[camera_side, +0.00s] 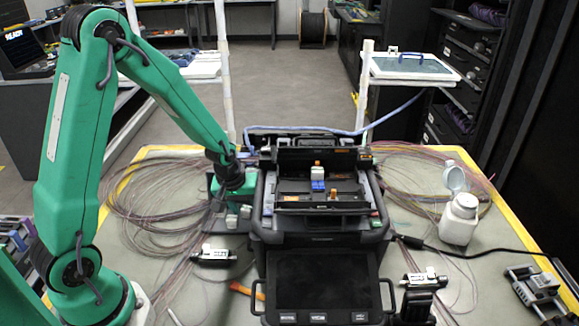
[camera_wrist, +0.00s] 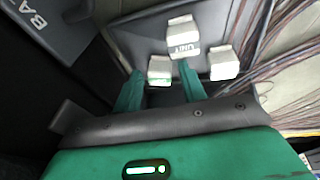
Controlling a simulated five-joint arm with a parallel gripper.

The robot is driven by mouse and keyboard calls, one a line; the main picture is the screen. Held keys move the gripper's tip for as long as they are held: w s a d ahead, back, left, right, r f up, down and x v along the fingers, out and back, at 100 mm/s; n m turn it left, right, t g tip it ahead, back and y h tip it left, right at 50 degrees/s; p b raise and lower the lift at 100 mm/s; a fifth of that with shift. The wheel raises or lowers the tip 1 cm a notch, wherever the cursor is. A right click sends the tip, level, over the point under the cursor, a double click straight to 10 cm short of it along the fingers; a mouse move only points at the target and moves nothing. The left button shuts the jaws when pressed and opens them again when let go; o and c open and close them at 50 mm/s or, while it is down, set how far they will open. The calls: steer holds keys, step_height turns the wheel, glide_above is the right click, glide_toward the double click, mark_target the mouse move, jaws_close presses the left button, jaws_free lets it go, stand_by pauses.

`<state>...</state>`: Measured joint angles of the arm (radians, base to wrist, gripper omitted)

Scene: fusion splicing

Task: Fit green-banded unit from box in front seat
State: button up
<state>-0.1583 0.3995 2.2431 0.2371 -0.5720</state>
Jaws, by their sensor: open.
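In the wrist view three small white units stand in a grey box (camera_wrist: 128,42). The left unit (camera_wrist: 160,66) shows a green tint along its lower edge, and the middle unit (camera_wrist: 183,36) carries lettering. The right unit (camera_wrist: 223,64) stands apart from them; bands are hard to read. My gripper (camera_wrist: 160,73) is open, its teal fingers pointing at the left unit; I cannot tell whether they touch it. In the side view my gripper (camera_side: 232,206) is low over the box, left of the black splicer (camera_side: 318,240). A white unit with a blue band (camera_side: 318,180) stands inside the splicer.
The splicer's raised lid (camera_side: 318,155) stands behind its bed. A black holder (camera_side: 214,256) lies in front of the box, and another (camera_side: 424,280) lies right of the splicer. A white bottle (camera_side: 461,220) and fiber coils (camera_side: 160,195) are on the table.

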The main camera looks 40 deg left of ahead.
jaws_close()
steer(key=shift+r, duration=0.15)
step_height(320, 180, up, 18)
stand_by(0.9)
stand_by(0.5)
step_height(320, 180, up, 12)
steer(key=r+m, duration=0.1)
steer(key=m, duration=0.4)
glide_above(247, 209)
steer(key=w+d, duration=0.6)
steer(key=w, duration=0.1)
steer(key=shift+r, duration=0.35)
steer(key=shift+s, duration=0.1)
